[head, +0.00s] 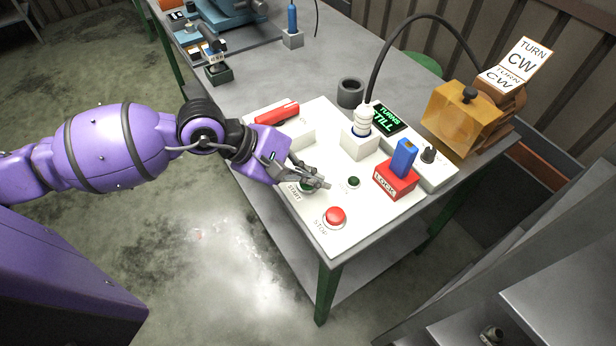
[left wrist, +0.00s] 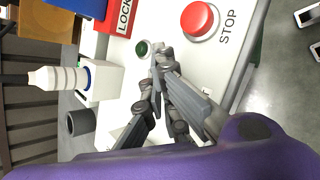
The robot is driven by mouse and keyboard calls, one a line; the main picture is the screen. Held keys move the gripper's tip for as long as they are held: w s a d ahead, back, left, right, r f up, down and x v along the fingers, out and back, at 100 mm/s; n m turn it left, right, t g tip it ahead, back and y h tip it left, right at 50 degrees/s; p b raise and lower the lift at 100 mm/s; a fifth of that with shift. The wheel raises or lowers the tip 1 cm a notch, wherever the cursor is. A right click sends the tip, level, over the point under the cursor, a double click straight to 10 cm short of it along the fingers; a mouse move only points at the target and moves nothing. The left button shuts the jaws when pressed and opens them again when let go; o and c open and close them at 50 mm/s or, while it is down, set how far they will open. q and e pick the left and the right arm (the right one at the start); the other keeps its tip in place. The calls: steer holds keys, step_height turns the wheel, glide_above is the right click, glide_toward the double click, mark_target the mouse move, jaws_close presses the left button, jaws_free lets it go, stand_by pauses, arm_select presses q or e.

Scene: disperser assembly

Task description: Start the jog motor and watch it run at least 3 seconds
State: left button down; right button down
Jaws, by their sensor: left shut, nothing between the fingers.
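My left gripper (head: 322,184) is shut and empty, low over the front of the white control panel (head: 329,240). Its fingers cover most of the green START button (head: 306,188); I cannot tell whether they touch it. In the left wrist view the closed fingers (left wrist: 160,58) hide that button. The red STOP button (head: 335,216) is beside them, also in the left wrist view (left wrist: 198,19). A small dark green lamp (head: 353,183) looks unlit. The display (head: 388,118) shows green letters, "TURNS" above "TILL". An amber box (head: 461,117) bears "TURN CW" signs. My right gripper is out of view.
A white plug (head: 363,119) stands in a socket block, with a black cable arching to the amber box. A red LOCK block (head: 396,181) holds a blue piece (head: 404,157).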

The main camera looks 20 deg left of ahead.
arm_select(q)
steer(key=shift+f, duration=0.35)
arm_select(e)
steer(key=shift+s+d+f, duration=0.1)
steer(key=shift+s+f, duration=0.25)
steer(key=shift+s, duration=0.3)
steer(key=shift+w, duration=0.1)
arm_select(q)
steer(key=shift+r, duration=0.85)
steer(key=shift+r+p, duration=0.5)
steer(key=shift+r, duration=0.05)
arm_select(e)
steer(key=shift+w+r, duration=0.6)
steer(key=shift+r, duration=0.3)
